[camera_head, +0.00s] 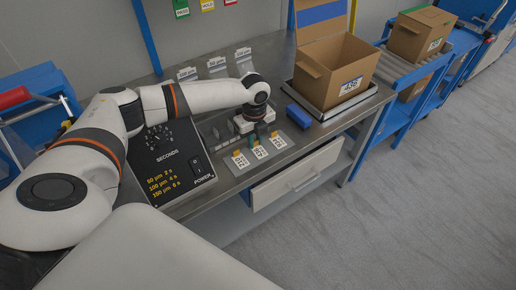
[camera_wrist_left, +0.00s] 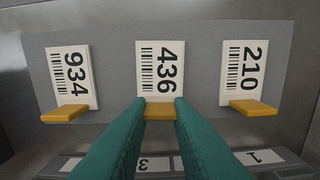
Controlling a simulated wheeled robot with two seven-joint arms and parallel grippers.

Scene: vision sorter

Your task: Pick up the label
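Three white labels with yellow tabs lie in a row on a grey holder (camera_head: 244,172): 934 (camera_wrist_left: 70,72), 436 (camera_wrist_left: 160,66) and 210 (camera_wrist_left: 240,72) in the left wrist view. The row also shows in the head view, with a middle label (camera_head: 260,152). My left gripper (camera_wrist_left: 160,102) has its teal fingertips at both sides of the 436 label's yellow tab (camera_wrist_left: 160,112), hiding its edges. A gap shows between the fingers, but I cannot tell if they press on the tab. An open cardboard box (camera_head: 335,75) carries a label that seems to read 436. My right gripper is out of view.
A black control panel (camera_head: 166,155) stands left of the labels. A blue block (camera_head: 299,116) lies between the labels and the box. Upright cards (camera_head: 217,65) stand at the back of the table. Another box (camera_head: 420,32) sits on a conveyor at right.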

